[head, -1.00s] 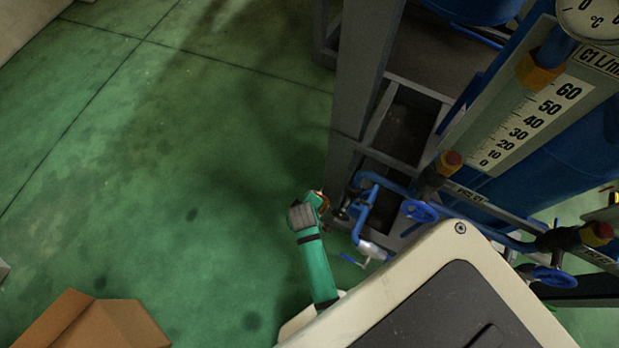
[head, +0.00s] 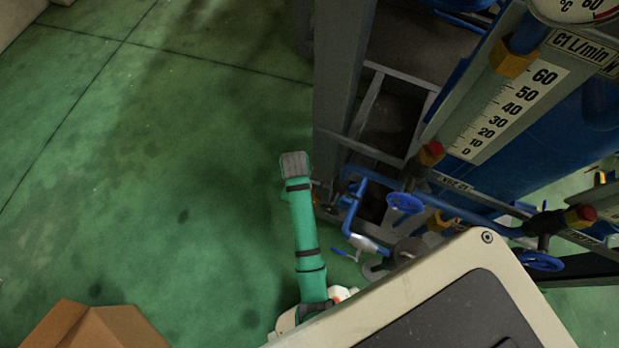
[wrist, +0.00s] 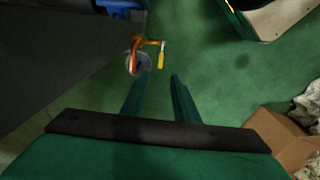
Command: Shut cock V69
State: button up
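No V69 label is readable, so I cannot tell for certain which valve is V69. In the wrist view, a small cock with a yellow lever (wrist: 161,59) sits on an orange pipe (wrist: 136,42), beyond my fingertips. My gripper (wrist: 159,75) is open and empty, its two dark green fingers apart and not visibly touching the lever. In the head view, a blue pipe (head: 352,205) carries a pale valve with a blue lever (head: 343,252). My green arm stands left of it; my fingers are not discernible there.
A grey steel post (head: 340,80) and frame stand right of my arm. Blue handwheels (head: 405,203) and a flow gauge (head: 510,105) are farther right. A round grey vessel (wrist: 143,64) is under the orange pipe. A cardboard box (head: 90,325) lies lower left. Green floor is free at left.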

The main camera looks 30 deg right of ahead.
notch_tip(320, 180, down, 10)
jog(key=shift+d+f, duration=0.1)
jog(key=shift+f, duration=0.1)
dwell(0.4)
jog(key=shift+c, duration=0.6)
grip_shut()
